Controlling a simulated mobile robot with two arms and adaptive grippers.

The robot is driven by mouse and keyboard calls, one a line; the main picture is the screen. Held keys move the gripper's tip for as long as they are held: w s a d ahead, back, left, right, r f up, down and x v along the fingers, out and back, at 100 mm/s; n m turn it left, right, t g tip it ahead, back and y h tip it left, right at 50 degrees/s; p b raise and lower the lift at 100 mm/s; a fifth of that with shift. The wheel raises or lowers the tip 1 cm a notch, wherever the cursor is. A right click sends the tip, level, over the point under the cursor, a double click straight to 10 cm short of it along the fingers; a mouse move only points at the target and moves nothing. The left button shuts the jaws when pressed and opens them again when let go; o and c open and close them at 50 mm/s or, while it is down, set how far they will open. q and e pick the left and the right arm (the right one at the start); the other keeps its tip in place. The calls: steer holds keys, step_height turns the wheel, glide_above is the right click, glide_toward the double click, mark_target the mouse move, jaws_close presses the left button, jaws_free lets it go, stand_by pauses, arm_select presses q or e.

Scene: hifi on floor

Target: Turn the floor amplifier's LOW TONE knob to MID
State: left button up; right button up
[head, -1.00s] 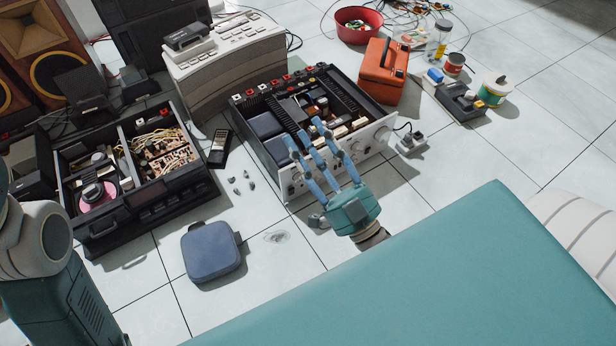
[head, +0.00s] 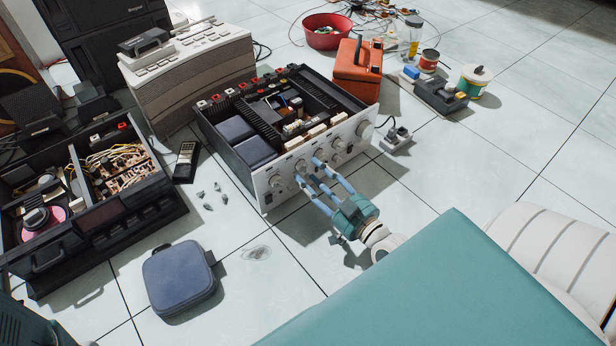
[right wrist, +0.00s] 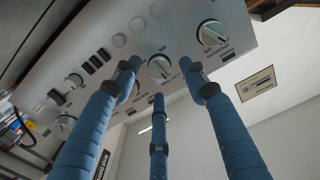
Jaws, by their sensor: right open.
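The floor amplifier (head: 258,190) is a silver-fronted unit with its top open, on the tiled floor. Its front panel carries a row of knobs. My right gripper (head: 309,172) has three blue fingers and is open in front of this panel, fingertips close to it. In the right wrist view the fingers (right wrist: 160,85) spread around a white knob (right wrist: 160,68) with a pointer line; I cannot tell whether they touch it. A larger knob (right wrist: 212,33) sits beyond the right finger. The printed labels are too small to read surely, so I cannot tell which is LOW TONE. My left gripper is out of view.
A black opened deck (head: 95,225) stands left and a blue case (head: 180,280) lies in front. An orange toolbox (head: 358,75), a power strip (head: 396,140) and a red bowl (head: 327,33) are behind and right. A teal surface (head: 430,290) fills the lower right.

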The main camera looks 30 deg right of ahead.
mark_target(303, 167)
steer(key=shift+w+a+b, duration=0.1)
steer(key=shift+w+b, duration=0.25)
steer(key=shift+w, duration=0.85)
jaws_close()
steer(key=shift+r+p, duration=0.2)
steer(key=shift+p, duration=0.35)
steer(key=shift+m, duration=0.4)
steer(key=shift+f, duration=0.1)
